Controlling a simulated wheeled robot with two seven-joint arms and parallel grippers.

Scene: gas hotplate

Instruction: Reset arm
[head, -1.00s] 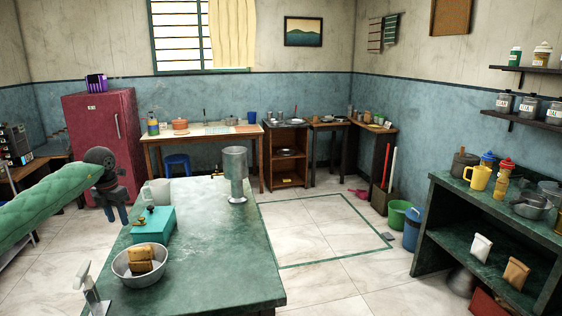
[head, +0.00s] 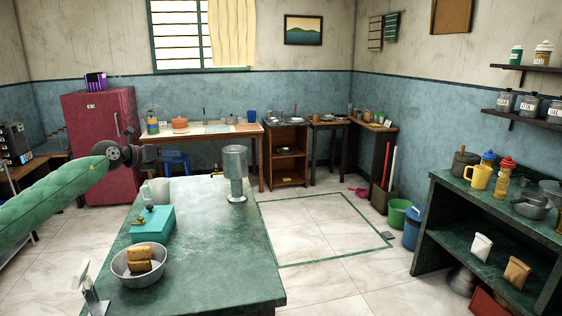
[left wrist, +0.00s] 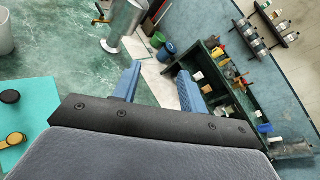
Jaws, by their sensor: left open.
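My left arm comes in from the left in its green padded sleeve. Its gripper (head: 146,154) is up in the air, left of the far end of the green counter (head: 215,262), and points to the right. In the left wrist view its two blue fingers (left wrist: 160,86) are apart with nothing between them. The gripper is small and dark in the head view. My right gripper is not in view.
On the counter stand a metal cylinder (head: 236,172), a pale mug (head: 157,191), a teal box (head: 153,224), and a metal bowl (head: 122,270) holding brown bread-like pieces. A red fridge (head: 100,145) stands behind the gripper. Open floor (head: 320,230) lies right of the counter.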

